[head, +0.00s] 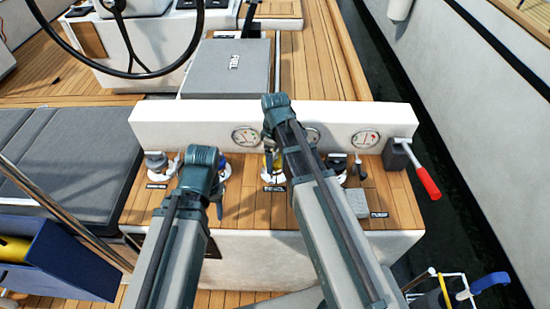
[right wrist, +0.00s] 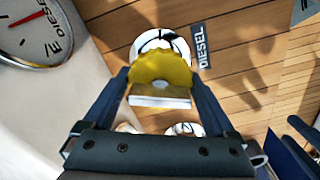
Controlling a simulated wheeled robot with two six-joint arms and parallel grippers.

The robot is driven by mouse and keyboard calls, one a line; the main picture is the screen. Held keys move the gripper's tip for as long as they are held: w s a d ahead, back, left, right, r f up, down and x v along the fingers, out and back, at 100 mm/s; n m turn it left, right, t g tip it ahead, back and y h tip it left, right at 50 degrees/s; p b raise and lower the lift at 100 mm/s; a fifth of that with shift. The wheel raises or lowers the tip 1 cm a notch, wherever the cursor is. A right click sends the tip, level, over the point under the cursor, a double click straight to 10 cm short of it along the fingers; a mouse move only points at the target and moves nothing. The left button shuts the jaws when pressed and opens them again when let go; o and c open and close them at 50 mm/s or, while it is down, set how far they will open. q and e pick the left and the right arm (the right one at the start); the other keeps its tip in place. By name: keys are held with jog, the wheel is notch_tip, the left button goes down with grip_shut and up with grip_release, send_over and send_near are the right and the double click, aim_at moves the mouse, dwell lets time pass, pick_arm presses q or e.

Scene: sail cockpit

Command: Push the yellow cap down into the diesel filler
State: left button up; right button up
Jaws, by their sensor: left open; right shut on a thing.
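The yellow cap (right wrist: 160,68) is between the two fingers of my right gripper (right wrist: 160,80), which is shut on it. In the head view a little of the yellow cap (head: 267,162) shows beside my right arm, which hides most of that gripper. The white ring of the diesel filler (right wrist: 181,45) shows just behind the cap, beside the DIESEL label (right wrist: 202,46). The cap is over the filler, but I cannot tell whether it is seated. My left gripper (head: 218,206) is open, left of the cap, mostly hidden behind its wrist.
Other deck fittings (head: 157,162) stand on the wooden ledge to both sides. A white panel with gauges (head: 367,139) rises behind them. A red-handled crank (head: 427,182) is at the right end, and a grey block (head: 356,203) lies on the ledge.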

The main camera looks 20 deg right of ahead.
pick_arm(q)
jog(key=shift+f+b, duration=0.65)
pick_arm(e)
jog(key=shift+f, duration=0.65)
jog(key=o, duration=1.2)
jog(key=shift+r, duration=0.1)
pick_arm(q)
jog(key=shift+r, duration=0.1)
pick_arm(e)
notch_tip(320, 180, up, 11)
jog(key=p, duration=1.1)
pick_arm(q)
notch_tip(320, 180, up, 11)
